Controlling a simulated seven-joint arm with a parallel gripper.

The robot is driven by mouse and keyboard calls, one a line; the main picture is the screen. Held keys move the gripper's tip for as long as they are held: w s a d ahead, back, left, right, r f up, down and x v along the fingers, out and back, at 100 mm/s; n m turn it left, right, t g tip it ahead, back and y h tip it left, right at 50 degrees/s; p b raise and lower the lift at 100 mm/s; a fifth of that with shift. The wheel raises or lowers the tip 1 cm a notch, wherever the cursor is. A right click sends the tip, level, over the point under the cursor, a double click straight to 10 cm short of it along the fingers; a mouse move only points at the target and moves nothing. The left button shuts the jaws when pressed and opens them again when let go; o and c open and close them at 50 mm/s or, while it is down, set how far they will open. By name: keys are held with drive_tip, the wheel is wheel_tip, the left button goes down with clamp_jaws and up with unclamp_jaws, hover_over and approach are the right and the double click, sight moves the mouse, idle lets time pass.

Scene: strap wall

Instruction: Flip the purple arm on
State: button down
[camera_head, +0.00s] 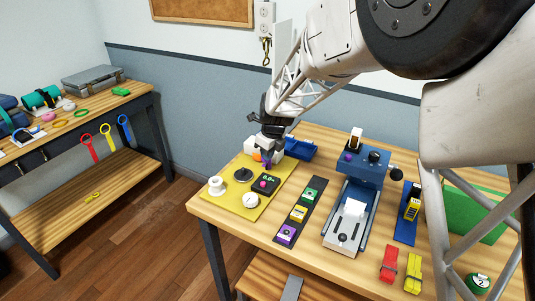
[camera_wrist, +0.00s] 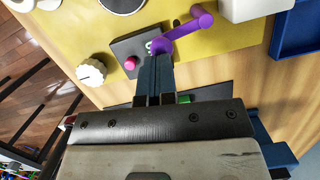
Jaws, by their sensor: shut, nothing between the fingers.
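The purple arm (camera_wrist: 186,31) shows in the wrist view as a short bar with a round knob at its upper right end and a thicker round end at lower left. It stands over the yellow panel (camera_wrist: 60,20), next to a dark box with a pink button (camera_wrist: 130,62). My gripper (camera_wrist: 155,60) is shut and empty, its tips right by the arm's lower left end. I cannot tell whether they touch. In the head view my gripper (camera_head: 268,158) is over the back of the yellow panel (camera_head: 236,210) and mostly hides the arm.
A white dial (camera_wrist: 91,72) and the dark display box (camera_head: 266,184) sit on the panel. A blue tray (camera_head: 300,148) stands behind right. A black strip with colored blocks (camera_head: 299,214) and a blue machine (camera_head: 350,205) are to the right.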

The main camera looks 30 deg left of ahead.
drive_tip(key=shift+w+f, duration=0.15)
drive_tip(key=shift+f, duration=0.05)
drive_tip(key=shift+w+a, duration=0.25)
drive_tip(key=shift+w, duration=0.25)
drive_tip(key=shift+d+r, duration=0.1)
drive_tip(key=shift+d, duration=0.05)
drive_tip(key=d+v, duration=0.2)
drive_tip(key=v, duration=1.1)
drive_tip(key=shift+s+f, duration=0.25)
idle(0.4)
